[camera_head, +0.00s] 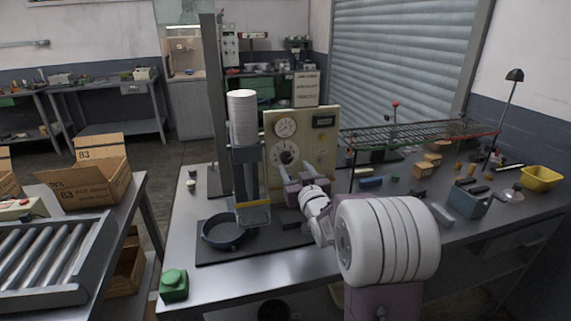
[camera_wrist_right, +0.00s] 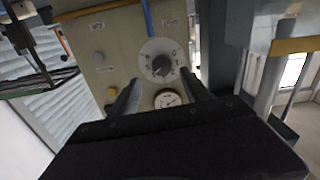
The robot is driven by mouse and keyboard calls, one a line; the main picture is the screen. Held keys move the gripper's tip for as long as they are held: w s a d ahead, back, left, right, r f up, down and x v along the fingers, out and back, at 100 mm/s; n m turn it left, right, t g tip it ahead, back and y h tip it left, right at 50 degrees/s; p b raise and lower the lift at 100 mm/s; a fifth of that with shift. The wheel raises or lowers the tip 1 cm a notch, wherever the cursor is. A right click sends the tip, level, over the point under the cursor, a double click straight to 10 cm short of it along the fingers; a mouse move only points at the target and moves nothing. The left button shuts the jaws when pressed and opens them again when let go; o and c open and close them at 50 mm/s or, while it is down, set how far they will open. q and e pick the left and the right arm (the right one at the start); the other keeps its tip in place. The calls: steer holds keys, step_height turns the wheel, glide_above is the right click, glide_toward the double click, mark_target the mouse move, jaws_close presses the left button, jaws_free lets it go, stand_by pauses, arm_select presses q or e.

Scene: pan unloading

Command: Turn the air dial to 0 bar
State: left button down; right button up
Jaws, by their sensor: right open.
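A beige control panel (camera_head: 324,150) stands at the back of the workbench. It has a large round dial (camera_head: 285,153) with a dark knob and a white gauge (camera_head: 286,128) above it. My right gripper (camera_head: 303,186) is in front of the panel's lower part. In the right wrist view the panel appears turned over: the dial (camera_wrist_right: 158,61) lies beyond the fingertips and the gauge (camera_wrist_right: 168,98) shows between the fingers. The right gripper (camera_wrist_right: 162,90) is open and empty, apart from the dial as far as I can see. The dial's exact setting is too small to read. My left gripper is out of view.
A press with a white cylinder (camera_head: 242,115) stands just left of the panel. A dark blue pan (camera_head: 222,246) sits below it on a black plate. A wire rack (camera_head: 420,137) and small parts are to the right. A green button box (camera_head: 174,284) sits at the front left corner.

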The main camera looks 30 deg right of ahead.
mark_target(287, 159)
steer(key=x, duration=0.5)
steer(key=shift+w+a+p, duration=0.3)
steer(key=shift+w+d, duration=0.3)
steer(key=shift+w, duration=0.25)
steer(key=shift+a, duration=0.1)
steer(key=shift+c, duration=0.5)
jaws_close()
steer(key=shift+f, duration=0.1)
